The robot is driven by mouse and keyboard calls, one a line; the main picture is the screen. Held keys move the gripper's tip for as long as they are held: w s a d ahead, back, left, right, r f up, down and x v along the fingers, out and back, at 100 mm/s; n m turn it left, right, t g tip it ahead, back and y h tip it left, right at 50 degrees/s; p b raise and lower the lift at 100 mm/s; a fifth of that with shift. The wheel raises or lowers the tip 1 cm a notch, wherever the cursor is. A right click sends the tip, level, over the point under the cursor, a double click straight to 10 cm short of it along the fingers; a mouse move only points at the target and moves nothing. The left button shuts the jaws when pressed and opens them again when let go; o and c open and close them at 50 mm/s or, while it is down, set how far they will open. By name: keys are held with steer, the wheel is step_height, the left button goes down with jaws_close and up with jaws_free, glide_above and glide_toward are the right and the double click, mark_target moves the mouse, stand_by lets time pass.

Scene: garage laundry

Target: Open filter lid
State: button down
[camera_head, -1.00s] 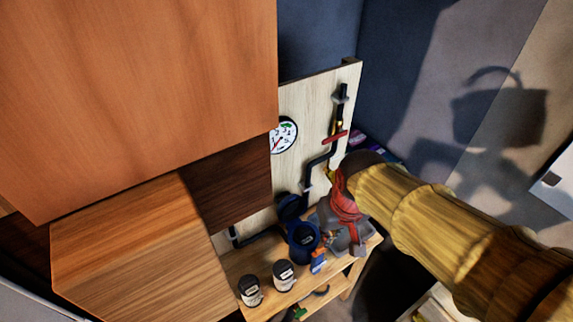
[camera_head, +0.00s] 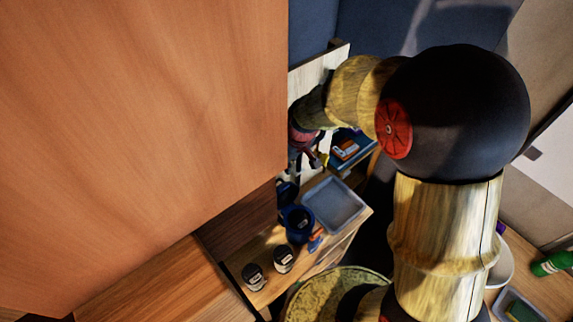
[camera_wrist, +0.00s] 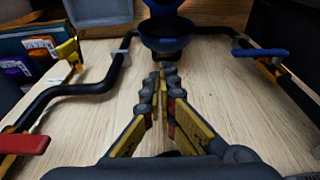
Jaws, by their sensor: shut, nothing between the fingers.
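The blue filter (camera_head: 298,224) stands at the board above the small wooden table, with a second round blue part (camera_head: 287,193) behind it. In the wrist view the blue filter (camera_wrist: 165,43) is at the top middle, joined to black pipes on both sides. The lid seems to stand away from the body, but I cannot tell how far. My gripper (camera_wrist: 161,72) is shut and empty over the pale board, with its fingertips pointing toward the filter and apart from it. In the head view my gripper (camera_head: 312,160) is small and partly hidden.
A red valve handle (camera_wrist: 24,144) and a blue valve handle (camera_wrist: 262,53) flank the gripper. A grey tray (camera_head: 334,203) and two dark-lidded jars (camera_head: 283,260) sit on the table. A large wooden cabinet (camera_head: 140,120) fills the left.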

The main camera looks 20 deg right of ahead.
mark_target(288, 184)
steer(key=x, duration=0.7)
steer(key=shift+s+f, duration=0.1)
steer(key=shift+f, duration=0.15)
steer(key=shift+s+d+r+b, duration=0.15)
steer(key=shift+s+d+b, duration=0.05)
steer(key=shift+s+b, duration=0.45)
steer(key=shift+s+d+r+b, duration=0.1)
steer(key=shift+s+d+b, duration=0.1)
steer(key=shift+s+b, duration=0.45)
steer(key=shift+s, duration=0.15)
steer(key=shift+r+p, duration=0.15)
steer(key=shift+p, duration=0.15)
